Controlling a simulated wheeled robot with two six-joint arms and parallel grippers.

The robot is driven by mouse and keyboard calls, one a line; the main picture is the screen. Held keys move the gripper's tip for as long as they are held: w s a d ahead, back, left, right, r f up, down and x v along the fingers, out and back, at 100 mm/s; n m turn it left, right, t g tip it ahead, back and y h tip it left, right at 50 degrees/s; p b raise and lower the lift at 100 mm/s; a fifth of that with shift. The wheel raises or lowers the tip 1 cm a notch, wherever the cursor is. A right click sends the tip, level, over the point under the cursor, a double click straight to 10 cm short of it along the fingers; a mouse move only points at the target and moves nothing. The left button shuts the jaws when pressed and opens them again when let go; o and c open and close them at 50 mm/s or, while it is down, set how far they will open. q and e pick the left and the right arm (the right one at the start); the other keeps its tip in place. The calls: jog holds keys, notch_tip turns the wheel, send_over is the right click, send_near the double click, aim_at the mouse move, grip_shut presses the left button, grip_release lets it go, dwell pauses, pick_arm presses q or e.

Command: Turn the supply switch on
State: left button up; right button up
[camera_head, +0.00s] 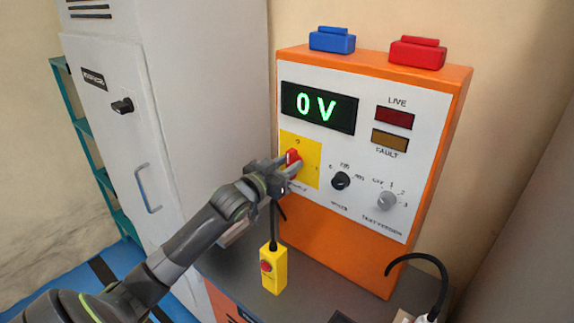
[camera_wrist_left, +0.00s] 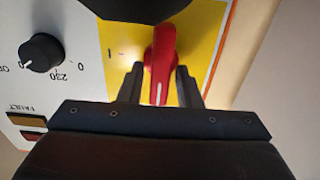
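The supply switch is a red rotary handle (camera_head: 293,157) on a yellow plate (camera_head: 313,152) at the left of the orange cabinet's white panel. In the left wrist view, which is upside down, the red handle (camera_wrist_left: 161,62) stands with its white mark towards the fingers, matching the 0 side at the top in the head view. My left gripper (camera_head: 285,168) is at the switch; its two fingers (camera_wrist_left: 160,88) are apart on either side of the handle, with narrow gaps visible. The display (camera_head: 319,107) reads 0 V. My right gripper is not in view.
The LIVE lamp (camera_head: 394,118) and FAULT lamp (camera_head: 389,141) look dark. A black knob (camera_head: 340,181) and a grey knob (camera_head: 387,201) sit right of the switch. A yellow pendant with a red button (camera_head: 273,270) stands below. A grey cabinet (camera_head: 150,110) stands left.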

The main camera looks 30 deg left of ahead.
pick_arm(q)
grip_shut()
jog(key=shift+m, duration=0.3)
jog(key=m+b, duration=0.1)
jog(key=m, duration=0.2)
jog(key=shift+d+f+m, duration=0.1)
jog(key=shift+d+m, duration=0.05)
jog(key=shift+m, duration=0.15)
jog(key=m+b, duration=0.1)
jog(key=m, duration=0.3)
jog(key=m+b, duration=0.2)
jog(key=m, duration=0.3)
jog(key=m+b, duration=0.2)
jog(key=m, duration=0.2)
jog(key=shift+d+f+m, duration=0.3)
jog(key=shift+f+m, duration=0.1)
jog(key=shift+b, duration=0.3)
